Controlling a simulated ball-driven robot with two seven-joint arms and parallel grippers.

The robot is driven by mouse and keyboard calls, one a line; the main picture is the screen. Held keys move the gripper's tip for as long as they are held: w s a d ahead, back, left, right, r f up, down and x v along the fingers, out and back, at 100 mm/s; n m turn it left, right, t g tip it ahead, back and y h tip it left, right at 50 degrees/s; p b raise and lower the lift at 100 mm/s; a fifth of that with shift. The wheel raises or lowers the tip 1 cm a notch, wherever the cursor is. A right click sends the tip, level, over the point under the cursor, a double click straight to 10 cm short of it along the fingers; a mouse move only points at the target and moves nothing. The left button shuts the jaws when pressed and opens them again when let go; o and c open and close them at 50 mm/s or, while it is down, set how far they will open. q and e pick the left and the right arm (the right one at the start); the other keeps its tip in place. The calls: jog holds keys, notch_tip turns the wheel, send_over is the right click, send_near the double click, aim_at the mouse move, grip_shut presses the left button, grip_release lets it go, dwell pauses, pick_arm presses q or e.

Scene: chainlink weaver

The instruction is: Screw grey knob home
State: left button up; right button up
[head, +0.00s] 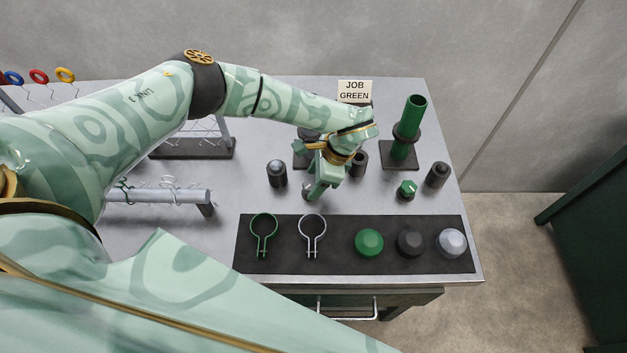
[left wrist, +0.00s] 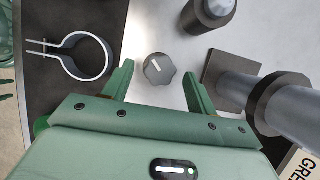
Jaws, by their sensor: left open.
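The grey knob (left wrist: 158,70), a lobed disc with a pale bar mark on its top, shows in the left wrist view between my left gripper's fingertips, with gaps on both sides. My left gripper (head: 318,192) is open above the table, just behind the dark mat, and it mostly hides the knob in the head view. A grey pipe (left wrist: 238,90) with a dark collar stands on a dark square base close to the knob in the left wrist view. My right gripper is not in view.
A dark mat (head: 335,256) holds green and grey clamps and green, black and grey caps. A green pipe (head: 413,115), a green knob (head: 407,187) and dark cylinders (head: 277,173) stand nearby. A JOB GREEN sign (head: 355,91) stands behind. Racks stand left.

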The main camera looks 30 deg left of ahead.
pick_arm(q)
jog(key=shift+s+a+f, duration=0.1)
jog(key=shift+a+f, duration=0.1)
jog(key=shift+f, duration=0.4)
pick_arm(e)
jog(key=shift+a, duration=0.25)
pick_arm(q)
jog(key=c, duration=1)
